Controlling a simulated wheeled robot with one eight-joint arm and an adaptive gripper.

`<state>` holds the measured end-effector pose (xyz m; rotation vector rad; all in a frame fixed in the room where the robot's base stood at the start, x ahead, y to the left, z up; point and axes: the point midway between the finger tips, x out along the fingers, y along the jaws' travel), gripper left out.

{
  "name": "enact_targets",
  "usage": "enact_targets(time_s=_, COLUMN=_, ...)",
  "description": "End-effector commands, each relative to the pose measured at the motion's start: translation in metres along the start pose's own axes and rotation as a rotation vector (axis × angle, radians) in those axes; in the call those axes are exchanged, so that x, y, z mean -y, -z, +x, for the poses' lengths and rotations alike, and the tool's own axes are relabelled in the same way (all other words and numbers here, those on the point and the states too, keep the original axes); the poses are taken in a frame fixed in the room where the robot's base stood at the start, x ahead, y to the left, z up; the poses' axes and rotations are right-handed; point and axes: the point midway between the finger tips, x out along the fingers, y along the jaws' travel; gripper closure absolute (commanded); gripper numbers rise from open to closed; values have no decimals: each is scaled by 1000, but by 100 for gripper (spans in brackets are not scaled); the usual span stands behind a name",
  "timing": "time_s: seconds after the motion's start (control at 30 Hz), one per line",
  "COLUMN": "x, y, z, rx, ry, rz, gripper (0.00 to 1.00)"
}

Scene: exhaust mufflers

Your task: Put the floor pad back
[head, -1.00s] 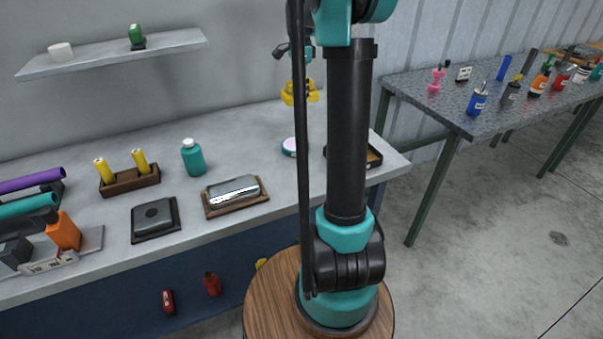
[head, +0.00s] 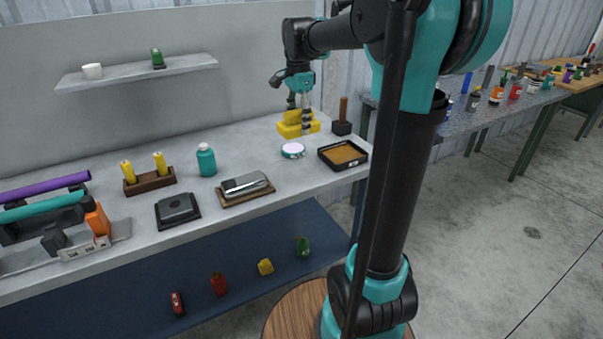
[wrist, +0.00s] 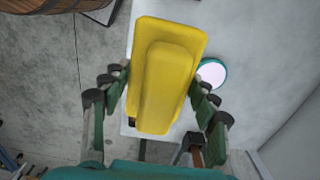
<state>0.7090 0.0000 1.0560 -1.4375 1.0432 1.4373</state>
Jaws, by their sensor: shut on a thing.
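The floor pad appears to be a yellow stepped block (head: 297,127) at the back right of the grey workbench. It fills the middle of the wrist view (wrist: 165,75). My gripper (head: 304,108) points down from above with its fingers on either side of the block. In the wrist view, the gripper (wrist: 160,92) is shut on it, one finger along each long side. The block is at or just above the bench top; I cannot tell whether it touches.
A white-topped teal disc (head: 293,150), a black tray with a tan inside (head: 343,155) and a dark block with a brown handle (head: 342,127) stand close by. A teal bottle (head: 206,160) is further left. Bare bench (head: 250,145) lies left of the disc.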

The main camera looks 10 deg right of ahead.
Motion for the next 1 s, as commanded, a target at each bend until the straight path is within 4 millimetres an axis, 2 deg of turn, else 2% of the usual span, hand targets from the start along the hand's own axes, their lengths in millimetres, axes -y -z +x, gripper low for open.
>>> enact_targets(time_s=0.1, x=0, y=0, z=30, rx=0, ry=0, rz=1, gripper=72)
enact_targets(time_s=0.4, x=0, y=0, z=101, rx=0, ry=0, rz=1, gripper=72)
enact_targets(time_s=0.5, x=0, y=0, z=116, rx=0, ry=0, rz=1, gripper=72)
enact_targets(time_s=0.73, x=0, y=0, z=135, rx=0, ry=0, rz=1, gripper=72)
enact_targets(time_s=0.9, x=0, y=0, z=158, rx=0, ry=0, rz=1, gripper=72)
enact_targets(time_s=1.0, x=0, y=0, z=165, rx=0, ry=0, rz=1, gripper=72)
